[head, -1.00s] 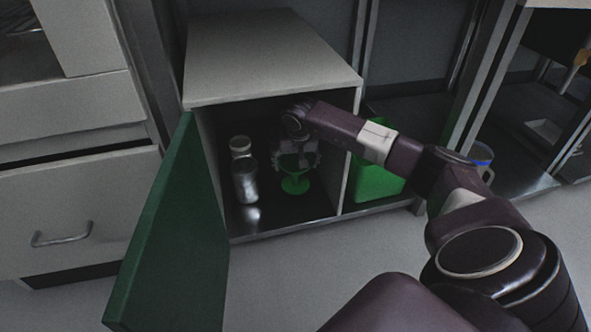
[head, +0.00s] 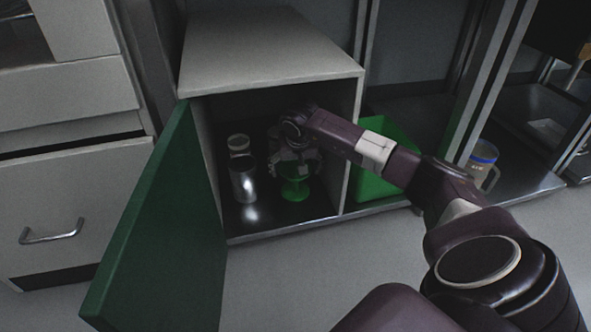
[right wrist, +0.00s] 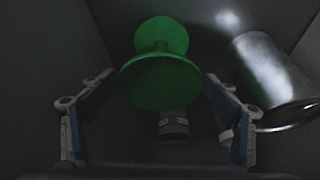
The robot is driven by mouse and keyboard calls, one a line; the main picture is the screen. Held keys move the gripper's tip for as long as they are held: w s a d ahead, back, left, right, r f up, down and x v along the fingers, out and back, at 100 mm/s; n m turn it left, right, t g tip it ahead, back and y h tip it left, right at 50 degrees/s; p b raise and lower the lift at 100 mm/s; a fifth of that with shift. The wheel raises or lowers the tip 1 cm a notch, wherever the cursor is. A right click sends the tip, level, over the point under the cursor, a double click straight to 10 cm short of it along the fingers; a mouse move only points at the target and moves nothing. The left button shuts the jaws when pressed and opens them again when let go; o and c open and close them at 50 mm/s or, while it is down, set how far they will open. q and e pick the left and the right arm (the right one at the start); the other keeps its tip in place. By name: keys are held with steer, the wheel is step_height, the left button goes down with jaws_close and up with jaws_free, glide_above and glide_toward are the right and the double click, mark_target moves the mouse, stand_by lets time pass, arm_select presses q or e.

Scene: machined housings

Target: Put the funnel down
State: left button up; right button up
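The green funnel (head: 295,188) stands on the floor of the open cabinet, right of a metal can. In the right wrist view the funnel (right wrist: 160,82) sits between the fingertips, wide round end towards the camera. My right gripper (head: 293,157) reaches into the cabinet just above the funnel. In the right wrist view its fingers (right wrist: 158,78) are spread on both sides of the funnel, with a small gap at the left; contact on the right is hard to tell. My left gripper is not in view.
The metal can (head: 244,182) and a pale-lidded jar (head: 238,146) stand left of the funnel. The green cabinet door (head: 160,230) is swung open at left. The cabinet's right wall (head: 351,150) is close to my arm. A green bin (head: 375,186) and a mug (head: 482,163) stand farther right.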

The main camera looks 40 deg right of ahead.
steer(key=shift+r, duration=0.1)
steer(key=shift+r, duration=0.35)
steer(key=p+v, duration=0.5)
steer(key=shift+s+a+r, duration=0.15)
steer(key=shift+s, duration=0.15)
steer(key=s+a+p, duration=0.1)
steer(key=s+a, duration=0.1)
steer(key=s, duration=0.1)
steer(key=s+a+p, duration=0.2)
steer(key=s, duration=0.1)
steer(key=s+a+f+p, duration=0.1)
steer(key=s+a+p, duration=0.1)
steer(key=s, duration=0.1)
steer(key=shift+s+a, duration=0.2)
steer(key=shift+a, duration=0.1)
